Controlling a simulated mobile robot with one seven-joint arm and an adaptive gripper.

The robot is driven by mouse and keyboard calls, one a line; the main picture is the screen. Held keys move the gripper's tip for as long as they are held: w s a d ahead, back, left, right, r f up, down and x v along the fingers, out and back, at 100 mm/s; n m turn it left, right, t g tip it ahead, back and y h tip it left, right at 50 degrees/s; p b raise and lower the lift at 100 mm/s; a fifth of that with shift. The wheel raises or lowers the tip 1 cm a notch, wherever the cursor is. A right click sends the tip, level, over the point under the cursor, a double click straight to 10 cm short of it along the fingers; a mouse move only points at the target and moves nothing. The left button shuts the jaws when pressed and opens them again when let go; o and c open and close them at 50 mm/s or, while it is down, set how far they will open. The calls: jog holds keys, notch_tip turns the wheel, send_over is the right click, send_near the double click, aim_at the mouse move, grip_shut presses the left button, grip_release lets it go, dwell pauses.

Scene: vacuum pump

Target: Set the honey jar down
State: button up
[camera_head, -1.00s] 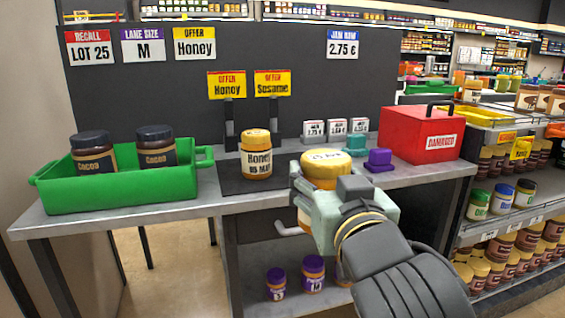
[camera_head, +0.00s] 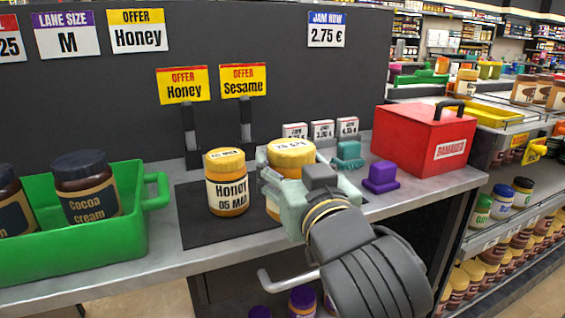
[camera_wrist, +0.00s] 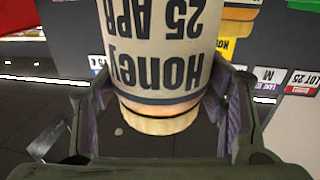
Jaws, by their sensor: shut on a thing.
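My gripper (camera_head: 282,195) is shut on a honey jar (camera_head: 291,153) with a yellow lid. In the wrist view the held jar (camera_wrist: 160,60) sits between both fingers, its label reading "Honey 25 APR". In the head view my gripper hides most of its body, and I cannot tell whether its base touches the surface. The "OFFER Honey" sign (camera_head: 183,84) and "OFFER Sesame" sign (camera_head: 243,80) stand behind.
A green crate (camera_head: 145,235) with cocoa cream jars (camera_head: 86,190) is at the left. A teal block (camera_head: 348,155), a purple block (camera_head: 381,177) and a red "DAMAGED" box (camera_head: 420,140) stand to the right. Small price cards (camera_head: 322,129) stand behind. The mat's front left is bare.

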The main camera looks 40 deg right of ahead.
jog(key=w+d+p, duration=0.1)
jog(key=p, duration=0.1)
jog(key=w+d+p, duration=0.2)
jog(key=shift+r+p, duration=0.3)
jog(key=w+d+f+p, duration=0.1)
jog(key=w+d+p, duration=0.1)
jog(key=p, duration=0.1)
jog(key=w+d+f+p, duration=0.2)
jog(key=w+p, duration=0.1)
jog(key=w+d+f+p, duration=0.1)
jog(key=w+d+p, duration=0.1)
jog(key=p, duration=0.1)
jog(key=shift+w+d+f, duration=0.2)
jog(key=shift+d+f, duration=0.15)
jog(key=shift+d, duration=0.05)
jog(key=shift+f, duration=0.25)
jog(key=shift+f, duration=0.2)
jog(key=o, duration=1.6)
